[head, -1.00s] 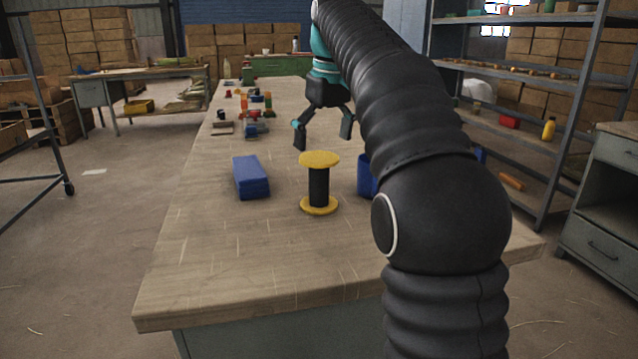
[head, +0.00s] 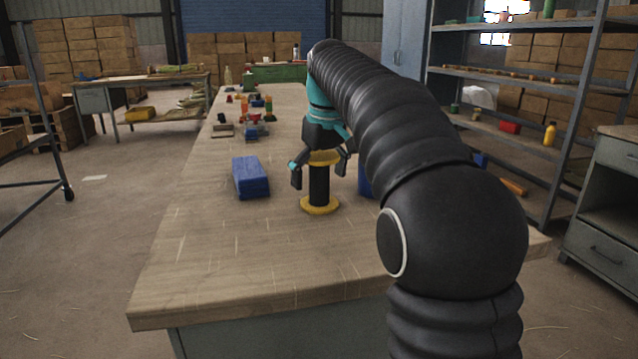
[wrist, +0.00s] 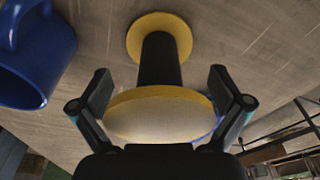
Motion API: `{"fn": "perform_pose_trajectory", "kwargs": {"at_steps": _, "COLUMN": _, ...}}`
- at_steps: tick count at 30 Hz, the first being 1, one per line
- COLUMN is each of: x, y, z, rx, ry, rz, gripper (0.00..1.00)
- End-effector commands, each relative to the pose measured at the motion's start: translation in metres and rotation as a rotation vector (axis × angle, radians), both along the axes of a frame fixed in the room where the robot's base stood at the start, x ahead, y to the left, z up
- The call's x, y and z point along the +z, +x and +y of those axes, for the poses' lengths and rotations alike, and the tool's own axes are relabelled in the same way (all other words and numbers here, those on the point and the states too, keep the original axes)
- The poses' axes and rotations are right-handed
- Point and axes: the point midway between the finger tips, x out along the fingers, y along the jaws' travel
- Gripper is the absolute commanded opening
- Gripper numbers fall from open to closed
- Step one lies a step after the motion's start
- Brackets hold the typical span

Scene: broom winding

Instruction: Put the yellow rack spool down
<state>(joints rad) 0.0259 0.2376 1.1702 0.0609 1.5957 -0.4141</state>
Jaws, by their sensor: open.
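The yellow spool (head: 319,190) stands upright on the bench, with yellow flanges at top and bottom and a black core. My gripper (head: 318,178) is directly above it with its fingers open and spread to either side of the top flange. In the wrist view the open gripper (wrist: 160,85) has one finger on each side of the spool (wrist: 158,117), and gaps show between the fingertips and the black core. The spool's base flange rests on the wood.
A blue box-shaped block (head: 250,177) lies left of the spool. A blue mug (wrist: 35,50) stands close on the other side, partly hidden by my arm in the head view. Several small coloured items (head: 255,115) lie farther back. The bench front is clear.

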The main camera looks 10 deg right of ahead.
Motion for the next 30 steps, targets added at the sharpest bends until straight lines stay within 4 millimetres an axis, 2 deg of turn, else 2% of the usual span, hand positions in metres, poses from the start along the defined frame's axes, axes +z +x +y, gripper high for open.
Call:
{"fn": "perform_pose_trajectory", "kwargs": {"at_steps": 2, "x": 0.000, "y": 0.000, "z": 0.000, "rx": 0.000, "ry": 0.000, "rz": 0.000, "gripper": 1.00}}
{"fn": "perform_pose_trajectory", "kwargs": {"at_steps": 9, "x": 0.000, "y": 0.000, "z": 0.000, "rx": 0.000, "ry": 0.000, "rz": 0.001, "gripper": 0.40}}
{"fn": "perform_pose_trajectory", "kwargs": {"at_steps": 14, "x": -0.001, "y": 0.000, "z": 0.000, "rx": 0.000, "ry": 0.000, "rz": 0.002, "gripper": 0.39}}
{"fn": "perform_pose_trajectory", "kwargs": {"at_steps": 15, "x": -0.001, "y": 0.000, "z": 0.000, "rx": 0.000, "ry": 0.000, "rz": 0.002, "gripper": 0.33}}
{"fn": "perform_pose_trajectory", "kwargs": {"at_steps": 26, "x": 0.004, "y": 0.000, "z": 0.000, "rx": 0.000, "ry": 0.000, "rz": 0.004, "gripper": 0.33}}
{"fn": "perform_pose_trajectory", "kwargs": {"at_steps": 27, "x": 0.008, "y": 0.000, "z": 0.000, "rx": 0.000, "ry": 0.000, "rz": 0.004, "gripper": 0.25}}
{"fn": "perform_pose_trajectory", "kwargs": {"at_steps": 28, "x": 0.010, "y": 0.000, "z": 0.000, "rx": 0.000, "ry": 0.001, "rz": 0.004, "gripper": 0.24}}
{"fn": "perform_pose_trajectory", "kwargs": {"at_steps": 30, "x": 0.020, "y": 0.001, "z": 0.000, "rx": 0.000, "ry": 0.001, "rz": 0.001, "gripper": 0.08}}
